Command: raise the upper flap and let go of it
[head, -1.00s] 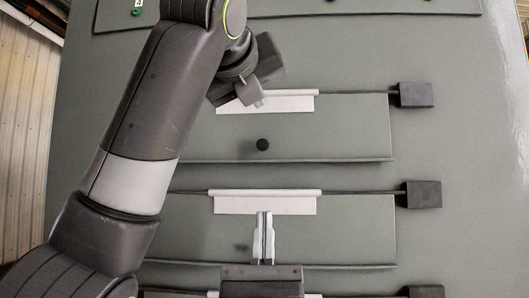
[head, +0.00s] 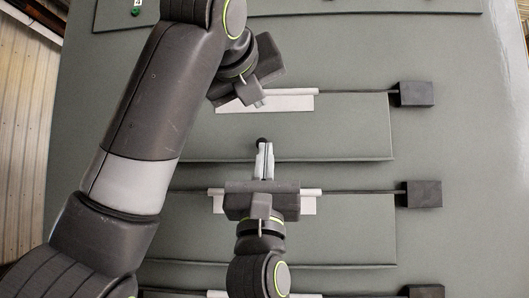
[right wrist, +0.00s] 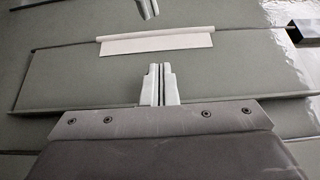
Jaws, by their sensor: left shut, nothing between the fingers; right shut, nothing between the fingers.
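A second grey flap (head: 345,225) lies below, with its own rod and black block (head: 424,194); my right arm crosses it. Another black block (head: 417,94) ends the upper flap's rod. The panel to the right of the blocks is clear.

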